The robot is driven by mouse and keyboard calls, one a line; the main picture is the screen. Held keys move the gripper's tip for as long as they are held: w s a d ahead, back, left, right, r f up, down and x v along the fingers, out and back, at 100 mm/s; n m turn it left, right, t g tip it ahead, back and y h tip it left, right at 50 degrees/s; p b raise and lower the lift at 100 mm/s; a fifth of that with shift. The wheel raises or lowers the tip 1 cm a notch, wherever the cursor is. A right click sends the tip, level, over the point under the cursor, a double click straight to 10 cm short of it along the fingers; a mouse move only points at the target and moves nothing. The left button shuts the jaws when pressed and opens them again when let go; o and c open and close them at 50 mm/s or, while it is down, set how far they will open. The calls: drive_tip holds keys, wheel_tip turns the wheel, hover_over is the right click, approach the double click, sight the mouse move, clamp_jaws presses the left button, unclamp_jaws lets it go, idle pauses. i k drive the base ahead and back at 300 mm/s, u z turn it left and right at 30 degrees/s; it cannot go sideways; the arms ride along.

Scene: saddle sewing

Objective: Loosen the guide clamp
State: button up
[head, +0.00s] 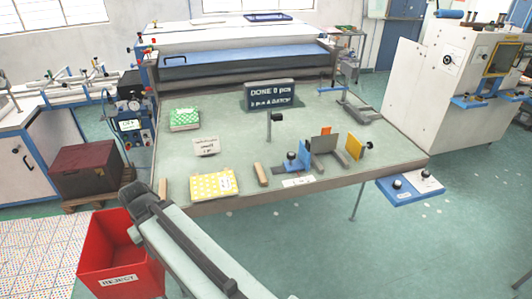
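A guide fixture stands at the front right of the table, with grey upright plates (324,143), an orange-yellow plate (355,145) and a blue piece (304,158). A dark knob (291,156) stands on a small base at its left, and a black knob (369,145) sits at its right. I cannot tell which knob belongs to the guide clamp, or whether it is tight. My pale arm crosses the bottom of the head view, left of and apart from the fixture. I cannot make out my gripper's fingers.
The table (235,150) holds a green patterned stack (185,117), a yellow patterned stack (213,185), a wooden block (261,175) and a dark sign (269,93). A red reject bin (118,250) stands at the lower left. A blue panel (405,187) juts from the table's right. The right floor is open.

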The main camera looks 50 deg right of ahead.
sight(290, 155)
drive_tip(key=u, duration=0.05)
drive_tip(key=i, duration=1)
